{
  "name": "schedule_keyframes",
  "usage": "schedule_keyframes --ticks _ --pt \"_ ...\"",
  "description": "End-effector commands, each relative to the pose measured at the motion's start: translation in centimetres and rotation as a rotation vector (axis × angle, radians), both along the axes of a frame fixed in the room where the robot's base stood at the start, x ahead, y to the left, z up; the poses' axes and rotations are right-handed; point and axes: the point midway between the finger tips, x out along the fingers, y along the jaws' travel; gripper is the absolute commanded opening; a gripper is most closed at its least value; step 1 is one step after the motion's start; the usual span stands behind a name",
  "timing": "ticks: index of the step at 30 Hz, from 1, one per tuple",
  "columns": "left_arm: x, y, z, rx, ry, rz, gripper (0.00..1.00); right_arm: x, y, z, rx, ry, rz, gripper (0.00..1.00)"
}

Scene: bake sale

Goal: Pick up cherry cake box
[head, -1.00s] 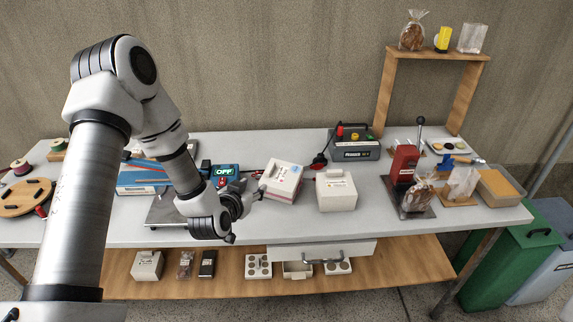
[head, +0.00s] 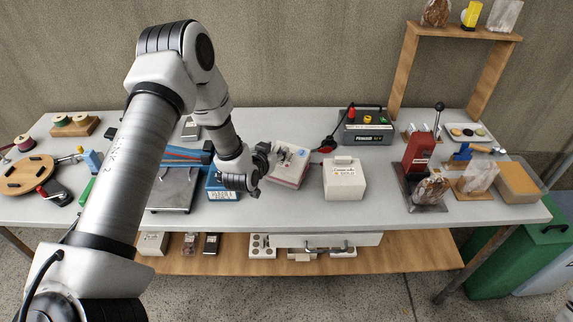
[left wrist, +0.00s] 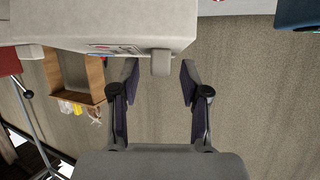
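Two white cake boxes stand on the table. One (head: 290,168), with a reddish printed label, is just right of my left gripper. The other (head: 344,180) stands further right. I cannot read which label says cherry. My left gripper (head: 262,166) is beside the upper left of the first box. In the left wrist view a white box (left wrist: 105,28) fills the upper left, and its small tab (left wrist: 161,62) lies between the tips of my open left gripper (left wrist: 158,78). The fingers look apart from the tab. My right gripper is not in view.
A flat scale (head: 172,190) and a blue box (head: 222,188) are left of and below the gripper. A dark device (head: 365,127) stands behind the boxes. A red press (head: 418,155) is at right. Bare tabletop (head: 300,215) lies in front of the boxes.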

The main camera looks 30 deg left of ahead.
Motion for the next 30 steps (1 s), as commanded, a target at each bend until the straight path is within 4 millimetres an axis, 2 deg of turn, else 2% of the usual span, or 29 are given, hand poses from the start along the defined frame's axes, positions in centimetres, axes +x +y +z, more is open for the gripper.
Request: schedule_keyframes --ticks 1,3,4,18,23,27,30 --pt "0.0 0.0 0.0 0.0 0.0 0.0 0.32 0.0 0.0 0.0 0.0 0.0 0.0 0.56" --pt "0.0 0.0 0.0 0.0 -0.001 0.0 0.07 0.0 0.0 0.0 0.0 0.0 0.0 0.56" --pt "0.0 0.0 0.0 0.0 -0.001 0.0 0.0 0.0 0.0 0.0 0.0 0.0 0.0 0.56" --pt "0.0 0.0 0.3 0.0 -0.001 0.0 0.0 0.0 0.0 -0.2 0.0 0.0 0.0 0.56" --pt "0.0 0.0 1.7 0.001 -0.004 0.0 0.0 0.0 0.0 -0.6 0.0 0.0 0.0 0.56" --pt "0.0 0.0 3.8 -0.001 -0.006 0.001 0.0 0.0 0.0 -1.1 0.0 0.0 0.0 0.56" --pt "-2.0 -1.1 3.5 -0.001 0.0 -0.002 0.0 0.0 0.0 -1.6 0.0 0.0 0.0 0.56"
